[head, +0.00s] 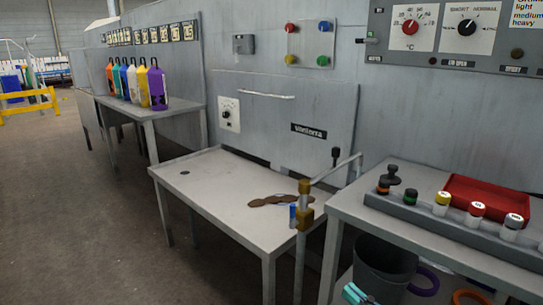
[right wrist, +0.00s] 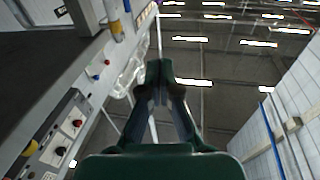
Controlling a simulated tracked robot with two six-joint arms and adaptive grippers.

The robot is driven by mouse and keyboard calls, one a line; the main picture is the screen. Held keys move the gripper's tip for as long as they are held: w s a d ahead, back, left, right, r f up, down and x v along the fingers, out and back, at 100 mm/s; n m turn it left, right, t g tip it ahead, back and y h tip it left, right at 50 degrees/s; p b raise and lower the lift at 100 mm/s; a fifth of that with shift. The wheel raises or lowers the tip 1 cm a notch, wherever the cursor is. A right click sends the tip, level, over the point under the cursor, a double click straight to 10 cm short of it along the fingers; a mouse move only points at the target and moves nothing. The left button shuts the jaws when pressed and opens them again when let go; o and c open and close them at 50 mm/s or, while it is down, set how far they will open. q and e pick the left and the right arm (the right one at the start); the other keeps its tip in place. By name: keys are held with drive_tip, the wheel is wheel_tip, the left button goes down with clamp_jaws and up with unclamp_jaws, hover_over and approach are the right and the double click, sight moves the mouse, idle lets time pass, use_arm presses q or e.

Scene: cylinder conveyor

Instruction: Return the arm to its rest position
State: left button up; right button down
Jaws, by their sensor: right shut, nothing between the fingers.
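My right gripper (head: 357,294) shows only as a small teal piece at the bottom edge of the head view, low in front of the right-hand table. In the right wrist view my right gripper (right wrist: 160,75) is shut, its dark green fingers together with nothing between them. That view looks toward the ceiling lights. My left gripper is not in view.
The right-hand table (head: 345,205) carries a grey rack with several capped cylinders (head: 477,211) and a red tray (head: 485,196). A dark bin (head: 385,268) stands beneath. A low table (head: 215,205) is mostly clear. Coloured bottles (head: 157,88) stand at left.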

drive_tip(key=s+a+f+m+g+h, duration=0.1)
drive_tip(key=a+f+m+g+h, duration=0.15)
drive_tip(key=f, duration=0.95)
drive_tip(key=s+a+f+m+g+h, duration=0.1)
drive_tip(key=a+f+m+g, duration=0.15)
drive_tip(key=f, duration=0.85)
drive_tip(key=s+d+f+m+g+h, duration=0.1)
drive_tip(key=s+f+m+g+h, duration=0.3)
drive_tip(key=s+f+g, duration=0.95)
use_arm(q)
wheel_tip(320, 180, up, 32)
drive_tip(key=p, duration=3.1)
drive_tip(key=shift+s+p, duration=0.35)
use_arm(e)
drive_tip(key=s+r+t, duration=0.1)
drive_tip(key=s+r, duration=0.1)
drive_tip(key=r, duration=1.2)
drive_tip(key=s+r+t, duration=0.2)
drive_tip(key=r, duration=1.3)
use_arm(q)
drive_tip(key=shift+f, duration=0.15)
use_arm(e)
drive_tip(key=shift+d+y, duration=0.1)
drive_tip(key=shift+y, duration=0.15)
